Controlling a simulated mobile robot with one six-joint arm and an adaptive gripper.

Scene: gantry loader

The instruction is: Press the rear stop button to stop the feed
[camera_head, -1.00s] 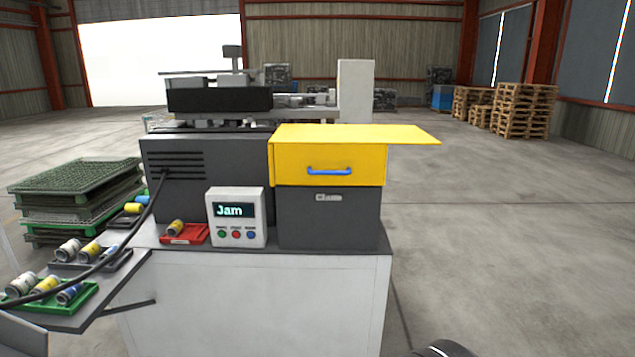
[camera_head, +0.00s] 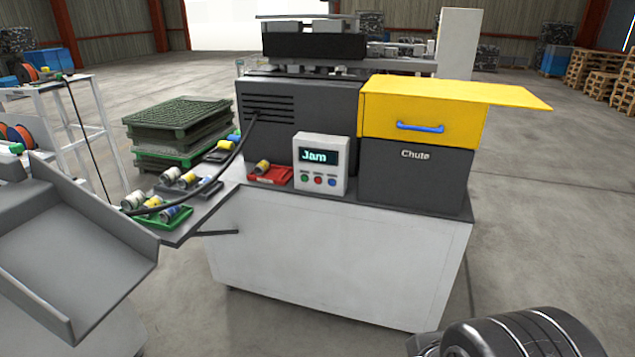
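A white control box (camera_head: 322,164) stands on the front edge of the machine. Its screen (camera_head: 318,156) reads "Jam". Below the screen are a green button (camera_head: 304,178), a red button (camera_head: 318,180) and a blue button (camera_head: 332,182); their labels are too small to read. I cannot tell from this view whether any of them is the rear stop button. The machine's rear side is hidden. A dark rounded part of my arm shows at the lower right, apart from the machine. My gripper's fingers are not in view.
A yellow cover (camera_head: 425,112) with a blue handle sits above the box marked "Chute" (camera_head: 415,178). A grey sloped tray (camera_head: 70,260) is at the left. Green crates (camera_head: 180,118) are stacked behind a side shelf with cans. Open floor lies right of the machine.

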